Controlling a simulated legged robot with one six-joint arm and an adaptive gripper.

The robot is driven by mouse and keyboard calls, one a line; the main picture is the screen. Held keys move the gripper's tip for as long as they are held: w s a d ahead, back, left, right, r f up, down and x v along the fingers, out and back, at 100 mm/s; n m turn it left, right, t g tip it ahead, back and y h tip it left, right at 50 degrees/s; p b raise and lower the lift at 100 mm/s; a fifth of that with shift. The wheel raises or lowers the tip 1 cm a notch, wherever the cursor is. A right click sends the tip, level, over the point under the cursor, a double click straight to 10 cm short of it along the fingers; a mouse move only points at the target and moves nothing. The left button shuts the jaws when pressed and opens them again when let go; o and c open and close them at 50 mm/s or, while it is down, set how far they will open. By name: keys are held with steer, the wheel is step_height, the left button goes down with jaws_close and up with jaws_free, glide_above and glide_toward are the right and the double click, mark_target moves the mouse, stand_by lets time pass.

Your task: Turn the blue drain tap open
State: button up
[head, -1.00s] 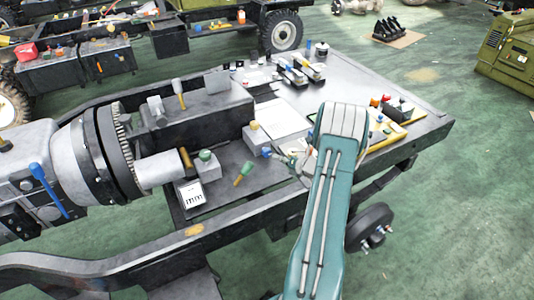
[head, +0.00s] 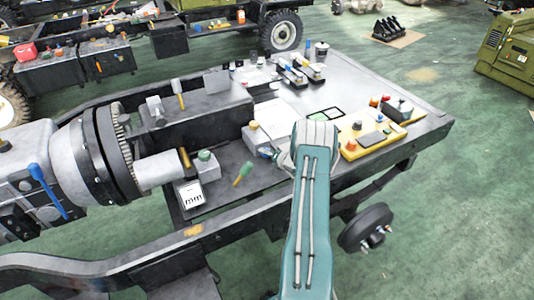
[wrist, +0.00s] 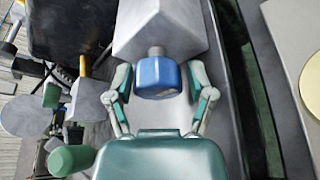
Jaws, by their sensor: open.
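The blue drain tap (wrist: 157,80) is a blue knob on a short grey stem, set on the side of a grey block (wrist: 160,30). In the wrist view my gripper (wrist: 160,74) is open, with one finger on each side of the knob. Small gaps seem to show between fingers and knob; I cannot tell if either touches. In the head view a bit of the blue tap (head: 267,153) shows beside the yellow-knobbed grey block, left of my arm's end. My arm hides most of the gripper there.
A green-capped fitting (head: 205,156) on a grey block and a loose green-handled tool (head: 243,173) lie to the left. A yellow tray (head: 365,141) with small parts is at the right. A dark frame rail runs along the front.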

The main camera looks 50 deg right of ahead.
steer(key=c, duration=0.9)
steer(key=shift+o, duration=0.2)
steer(key=n+g+h, duration=0.1)
steer(key=n, duration=0.1)
steer(key=shift+a+n+h, duration=0.1)
steer(key=shift+n+h, duration=0.3)
steer(key=n+g+h, duration=0.1)
steer(key=n+h, duration=0.1)
steer(key=n, duration=0.1)
steer(key=shift+a, duration=0.1)
steer(key=n+h, duration=0.2)
steer(key=n, duration=0.1)
steer(key=shift+g, duration=0.3)
steer(key=shift+a+f+n+h, duration=0.1)
steer(key=shift+n+h, duration=0.6)
steer(key=shift+n, duration=0.4)
